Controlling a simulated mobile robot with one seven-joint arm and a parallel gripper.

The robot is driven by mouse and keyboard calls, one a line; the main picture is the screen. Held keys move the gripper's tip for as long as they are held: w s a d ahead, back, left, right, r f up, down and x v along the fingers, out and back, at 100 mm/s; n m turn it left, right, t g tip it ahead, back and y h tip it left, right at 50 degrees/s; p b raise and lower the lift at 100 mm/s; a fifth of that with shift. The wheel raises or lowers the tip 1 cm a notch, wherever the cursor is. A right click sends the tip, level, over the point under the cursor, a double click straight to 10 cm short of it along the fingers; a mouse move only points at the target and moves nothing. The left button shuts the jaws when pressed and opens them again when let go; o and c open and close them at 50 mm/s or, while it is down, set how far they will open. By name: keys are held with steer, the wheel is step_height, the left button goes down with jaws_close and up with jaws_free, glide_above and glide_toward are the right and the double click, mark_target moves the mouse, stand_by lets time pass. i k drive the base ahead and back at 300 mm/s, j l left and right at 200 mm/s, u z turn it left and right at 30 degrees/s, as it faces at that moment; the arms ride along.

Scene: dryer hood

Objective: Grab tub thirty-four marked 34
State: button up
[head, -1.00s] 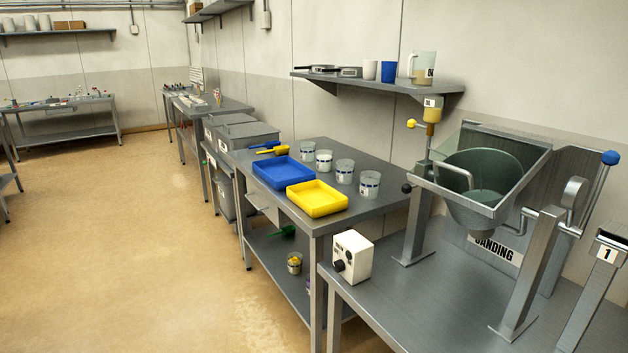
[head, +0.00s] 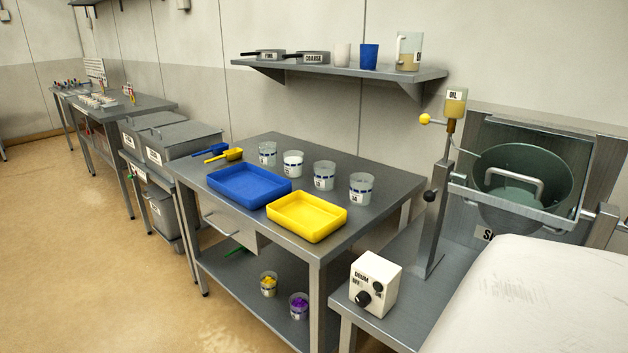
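The right-most tub (head: 361,189) has a label that appears to read 34. It stands upright. The tub beside it on the left (head: 324,175) has a label too small to read surely. Two more tubs (head: 292,163) (head: 267,153) stand further left, one with white contents. My gripper is not in view. A white part of my arm fills the lower right corner.
A blue tray (head: 249,185) and a yellow tray (head: 307,216) lie in front of the tubs. Scoops (head: 225,153) lie at the left. A control box (head: 374,282) and oil stand (head: 448,150) are to the right. A wall shelf (head: 340,72) hangs above.

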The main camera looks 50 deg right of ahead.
mark_target(361, 184)
steer(key=i+j+z, duration=0.1)
steer(key=i+z, duration=0.3)
steer(key=i+j+z, duration=0.25)
steer(key=i+z, duration=0.2)
steer(key=i+j+z, duration=0.3)
steer(key=z, duration=0.15)
steer(key=i+j+z, duration=0.3)
steer(key=z, duration=0.15)
steer(key=i+j+z, duration=0.25)
steer(key=j+z, duration=0.2)
steer(key=j, duration=0.25)
steer(key=i, duration=0.95)
